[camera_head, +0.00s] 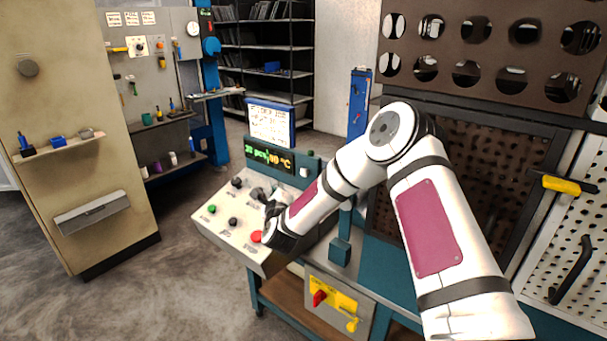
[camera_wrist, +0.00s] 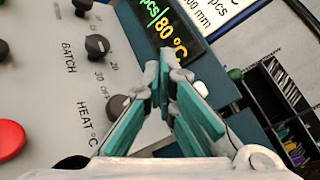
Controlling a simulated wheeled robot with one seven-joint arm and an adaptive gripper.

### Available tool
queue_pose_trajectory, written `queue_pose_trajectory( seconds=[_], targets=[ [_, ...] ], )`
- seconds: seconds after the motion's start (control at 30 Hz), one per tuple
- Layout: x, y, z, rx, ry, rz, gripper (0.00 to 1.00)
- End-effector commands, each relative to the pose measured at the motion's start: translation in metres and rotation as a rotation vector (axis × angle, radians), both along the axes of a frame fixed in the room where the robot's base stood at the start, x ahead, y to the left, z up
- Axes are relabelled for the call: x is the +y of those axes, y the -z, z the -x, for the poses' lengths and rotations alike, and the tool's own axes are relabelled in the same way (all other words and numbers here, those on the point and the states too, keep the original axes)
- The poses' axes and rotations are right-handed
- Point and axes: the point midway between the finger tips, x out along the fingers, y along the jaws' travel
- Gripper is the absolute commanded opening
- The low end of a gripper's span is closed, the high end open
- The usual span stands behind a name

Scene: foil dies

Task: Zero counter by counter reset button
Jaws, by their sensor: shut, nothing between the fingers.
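The sloped control panel (camera_head: 215,228) has a teal display housing at its back. The display (camera_head: 270,158) shows green digits with "pcs" and an orange "80 °C"; it also shows in the wrist view (camera_wrist: 172,35). The piece count is too small to read surely. A small white button (camera_head: 304,172) sits right of the display, likely the counter reset; in the wrist view a white button (camera_wrist: 201,88) shows beside my right finger. My gripper (camera_wrist: 165,62) is shut and empty, its tips in front of the display's lower edge.
A red button (camera_head: 257,236), a green button (camera_head: 212,208) and black knobs (camera_head: 233,221) stand on the panel. A HEAT knob (camera_wrist: 118,107) is close to my left finger. A sign (camera_head: 270,124) stands behind the display. A perforated dark cabinet is to the right.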

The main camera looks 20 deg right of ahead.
Motion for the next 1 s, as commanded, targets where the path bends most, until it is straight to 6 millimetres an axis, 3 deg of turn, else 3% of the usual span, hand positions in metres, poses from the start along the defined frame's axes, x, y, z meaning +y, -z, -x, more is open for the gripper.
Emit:
queue_pose_trajectory(
  seconds=[0.37,1.0],
  targets=[
    [-0.009,0.001,-0.007,-0.001,0.000,0.003,0.00],
    [-0.067,0.001,-0.049,0.001,-0.002,0.004,0.00]
  ],
)
